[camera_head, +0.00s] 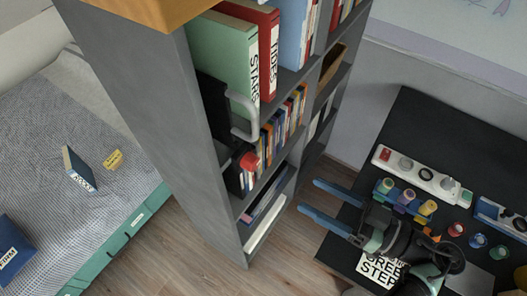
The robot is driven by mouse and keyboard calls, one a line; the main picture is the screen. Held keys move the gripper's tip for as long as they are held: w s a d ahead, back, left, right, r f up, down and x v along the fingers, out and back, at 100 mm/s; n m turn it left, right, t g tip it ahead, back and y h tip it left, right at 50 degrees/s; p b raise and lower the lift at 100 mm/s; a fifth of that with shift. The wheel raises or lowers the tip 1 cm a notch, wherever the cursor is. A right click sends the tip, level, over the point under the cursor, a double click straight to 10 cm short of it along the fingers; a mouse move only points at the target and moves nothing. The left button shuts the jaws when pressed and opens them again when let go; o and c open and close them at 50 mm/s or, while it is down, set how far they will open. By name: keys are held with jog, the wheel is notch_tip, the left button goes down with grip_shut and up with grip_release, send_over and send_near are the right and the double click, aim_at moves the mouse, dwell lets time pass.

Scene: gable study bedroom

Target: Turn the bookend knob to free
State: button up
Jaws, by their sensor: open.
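The bookend is a black plate (213,108) at the left end of a shelf in the grey bookcase. A light grey curved handle (241,118) stands out from it. A red knob (249,161) shows low on the bookend, in front of the smaller books. I cannot read any mark on the knob or tell its setting. My gripper (307,197) is open and empty, its two blue fingers apart and pointing left. It shows to the right of and below the knob, apart from it.
Upright books and binders (222,47) fill the bookcase (147,101). A black desk (426,132) at right carries a power strip (415,174) and small coloured items. A bed (75,140) with two blue books stands at left. Wooden floor (186,250) is clear before the bookcase.

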aim_at(256, 165)
jog(key=p+x, duration=0.3)
jog(key=x, duration=0.9)
jog(key=shift+w+a, duration=0.2)
jog(key=shift+a, duration=0.1)
grip_shut()
